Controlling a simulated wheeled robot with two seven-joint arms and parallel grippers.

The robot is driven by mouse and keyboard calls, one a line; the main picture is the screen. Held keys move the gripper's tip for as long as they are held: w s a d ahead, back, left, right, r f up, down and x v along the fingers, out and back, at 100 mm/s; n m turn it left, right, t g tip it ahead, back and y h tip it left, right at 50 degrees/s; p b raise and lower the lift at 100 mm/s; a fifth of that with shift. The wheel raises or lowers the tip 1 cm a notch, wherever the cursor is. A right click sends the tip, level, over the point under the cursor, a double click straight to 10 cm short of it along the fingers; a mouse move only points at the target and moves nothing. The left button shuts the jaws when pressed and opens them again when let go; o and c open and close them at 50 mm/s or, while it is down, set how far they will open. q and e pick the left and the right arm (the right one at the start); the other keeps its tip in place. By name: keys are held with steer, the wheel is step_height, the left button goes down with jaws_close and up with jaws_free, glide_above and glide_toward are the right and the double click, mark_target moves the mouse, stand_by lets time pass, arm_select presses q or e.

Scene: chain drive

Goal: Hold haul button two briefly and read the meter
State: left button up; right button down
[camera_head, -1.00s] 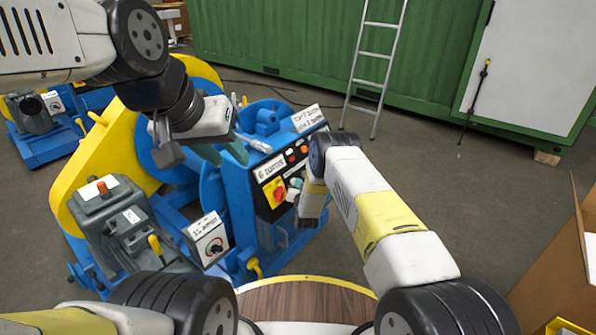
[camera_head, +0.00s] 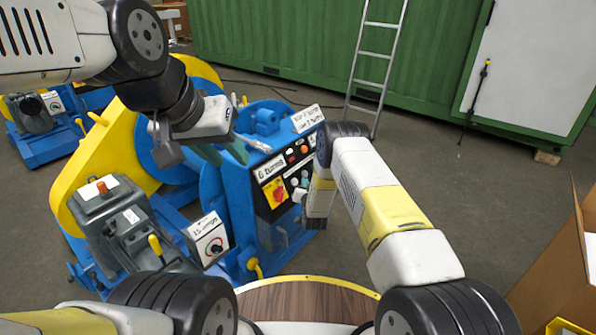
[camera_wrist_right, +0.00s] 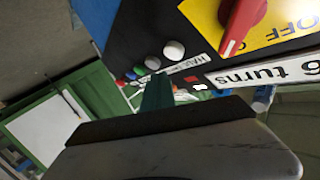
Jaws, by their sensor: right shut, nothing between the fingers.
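The blue machine's black control panel (camera_head: 285,180) faces my right arm and has a red knob on a yellow plate, round buttons and a "6 turns" sign. In the right wrist view, a white button (camera_wrist_right: 174,50) and a greyer button (camera_wrist_right: 152,62) sit beside a partly hidden "HAUL" label (camera_wrist_right: 187,68). My right gripper (camera_wrist_right: 157,92) is shut and empty, its green tips close to these buttons; contact cannot be told. In the head view its tips are hidden. I cannot pick out a readable meter. My left gripper (camera_head: 223,151) is open and empty above the machine.
A grey unit with a yellow lever (camera_head: 155,246) and a white dial box (camera_head: 208,240) stand at the machine's near side. A ladder (camera_head: 376,60) leans on the green container (camera_head: 290,40). A cardboard box (camera_head: 565,255) is at the right. Floor between is clear.

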steer(key=shift+s+d+r, duration=0.35)
steer(key=shift+s+d, duration=0.1)
steer(key=shift+d, duration=0.15)
steer(key=shift+s+d+r, duration=0.35)
steer(key=shift+s+d, duration=0.1)
steer(key=shift+d, duration=0.15)
steer(key=d+r+g, duration=0.2)
steer(key=d+r, duration=0.1)
steer(key=r, duration=0.9)
steer(key=d+r+g, duration=0.1)
steer(key=d+r, duration=0.1)
steer(key=r, duration=1)
steer(key=s+d+r+g, duration=0.1)
steer(key=s+d+r, duration=0.2)
steer(key=s+r, duration=0.55)
steer(key=s+d+r+n+g, duration=0.1)
steer(key=s+d+r+g, duration=0.1)
steer(key=s+r, duration=0.5)
steer(key=s+d+r+n+g, duration=0.1)
steer(key=s+r, duration=0.2)
steer(key=s, duration=0.9)
steer(key=s+d+f+g, duration=0.1)
steer(key=s+d+g, duration=0.1)
steer(key=s, duration=1.6)
steer(key=shift+n, duration=0.3)
steer(key=c, duration=2.1)
jaws_free()
steer(key=shift+d, duration=0.1)
